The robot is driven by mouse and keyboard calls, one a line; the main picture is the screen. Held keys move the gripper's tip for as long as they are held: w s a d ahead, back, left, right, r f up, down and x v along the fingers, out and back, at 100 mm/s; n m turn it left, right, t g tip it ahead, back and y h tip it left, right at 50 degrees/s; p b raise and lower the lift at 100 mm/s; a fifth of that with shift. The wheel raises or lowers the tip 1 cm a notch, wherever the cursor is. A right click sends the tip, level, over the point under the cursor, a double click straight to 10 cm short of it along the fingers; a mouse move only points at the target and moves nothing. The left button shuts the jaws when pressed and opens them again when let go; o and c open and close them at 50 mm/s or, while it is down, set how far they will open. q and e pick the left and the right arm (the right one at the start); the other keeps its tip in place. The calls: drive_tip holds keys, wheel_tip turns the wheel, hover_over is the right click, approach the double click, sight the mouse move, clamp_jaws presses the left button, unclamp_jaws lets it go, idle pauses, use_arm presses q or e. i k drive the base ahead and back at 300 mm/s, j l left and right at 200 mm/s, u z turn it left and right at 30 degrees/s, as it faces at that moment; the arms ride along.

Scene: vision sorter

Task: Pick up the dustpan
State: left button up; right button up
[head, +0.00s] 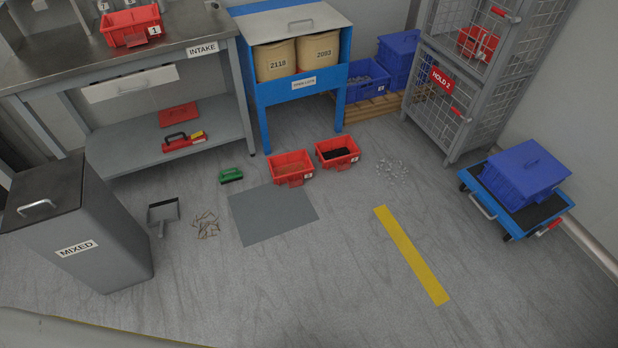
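A dark grey dustpan (163,213) lies on the floor, just right of the grey bin labelled MIXED. Its handle points toward the bottom of the picture. A small scattered pile of brownish pieces (206,225) lies to its right, apart from it. A green brush (230,175) lies on the floor behind and to the right of the dustpan. Neither of my grippers shows in the head view.
The MIXED bin (78,225) stands close beside the dustpan. The INTAKE bench (180,57) is behind. A grey mat (272,213), two red bins (291,168) (338,151) and a blue trolley (515,205) stand further right. The front floor is clear.

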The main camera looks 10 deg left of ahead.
sight(167, 211)
drive_tip(key=k+l+u, duration=0.15)
drive_tip(key=u, duration=1.35)
drive_tip(key=i+l+u, duration=0.1)
drive_tip(key=i, duration=0.2)
